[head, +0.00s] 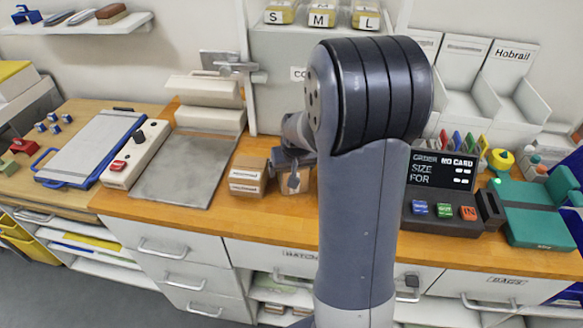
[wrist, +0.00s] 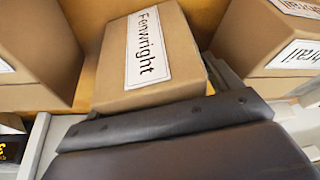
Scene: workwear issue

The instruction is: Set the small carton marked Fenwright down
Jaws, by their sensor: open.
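The small carton marked Fenwright (wrist: 140,60) is brown with a white label, and sits in the middle of the wrist view, against the orange-brown of the wooden counter. A dark jaw of my gripper crosses in front of its near side, and a grey part shows at its right edge. In the head view my gripper (head: 293,165) is low over the counter at a brown carton (head: 299,186), which it partly hides; that label cannot be read there. My gripper is open. Whether a jaw still touches the carton is not clear.
Another brown carton (head: 247,178) stands just left of my gripper on the wooden counter (head: 185,222). The wrist view shows cartons on both sides, the right one (wrist: 285,45) with a label ending in "brail". A grey plate (head: 185,170) lies left; an order display (head: 440,185) stands right.

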